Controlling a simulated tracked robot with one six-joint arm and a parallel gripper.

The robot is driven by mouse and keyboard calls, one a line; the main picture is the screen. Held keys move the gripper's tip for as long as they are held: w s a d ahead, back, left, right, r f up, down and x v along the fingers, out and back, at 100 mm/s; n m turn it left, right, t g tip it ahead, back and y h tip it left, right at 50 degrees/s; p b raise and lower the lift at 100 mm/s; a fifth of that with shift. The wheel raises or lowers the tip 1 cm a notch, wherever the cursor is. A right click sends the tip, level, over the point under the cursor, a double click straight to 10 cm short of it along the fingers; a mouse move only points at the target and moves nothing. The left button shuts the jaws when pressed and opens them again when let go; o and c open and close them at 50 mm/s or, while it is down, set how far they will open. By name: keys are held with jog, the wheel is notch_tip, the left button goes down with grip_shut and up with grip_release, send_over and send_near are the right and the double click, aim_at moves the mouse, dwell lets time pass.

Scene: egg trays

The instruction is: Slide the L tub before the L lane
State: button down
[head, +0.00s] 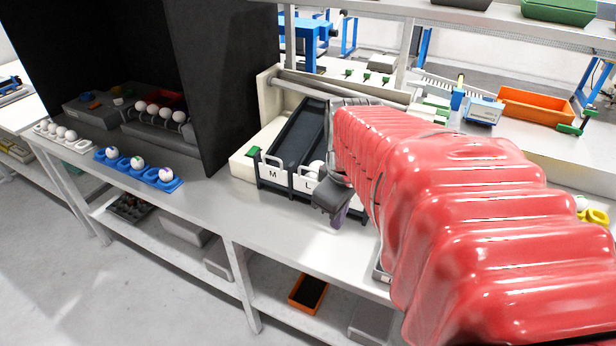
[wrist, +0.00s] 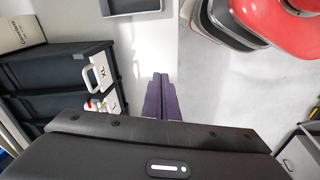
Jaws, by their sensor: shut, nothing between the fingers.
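The L lane (head: 304,184) is a dark lane with a white handled front label, right of the M lane (head: 272,174) in the head view. White eggs lie at its front end. My gripper (head: 338,216) is just right of and in front of the L label, over the bench. Its purple fingers (wrist: 158,97) are shut together and empty in the wrist view. A grey tub (wrist: 143,6) is at the top edge of the wrist view, cut off. A grey tub edge (head: 378,272) shows beside my red arm in the head view. I see no L mark on either.
The XL lane's label (wrist: 99,73) shows in the wrist view. Blue egg trays (head: 170,184) and a white one (head: 64,140) stand along the left bench front. A dark booth (head: 217,90) stands left of the lanes. The bench before the M lane is clear.

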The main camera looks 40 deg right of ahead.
jog(key=s+d+f+n+g, duration=0.1)
jog(key=s+d+f, duration=0.1)
jog(key=s+d, duration=0.2)
jog(key=s+d+f+n+g+y, duration=0.1)
jog(key=s+d+f, duration=0.2)
jog(key=d, duration=0.8)
jog(key=shift+s+n, duration=0.3)
jog(key=shift+s, duration=0.7)
jog(key=shift+f, duration=0.15)
notch_tip(320, 180, down, 10)
jog(key=shift+r, duration=0.25)
jog(key=shift+w+a+f, duration=0.1)
jog(key=shift+w+f, duration=0.2)
jog(key=shift+w+a+r, duration=0.1)
jog(key=shift+w+a, duration=0.35)
jog(key=shift+w, duration=0.35)
jog(key=shift+w+a, duration=0.4)
jog(key=shift+w, duration=0.35)
jog(key=shift+w, duration=0.1)
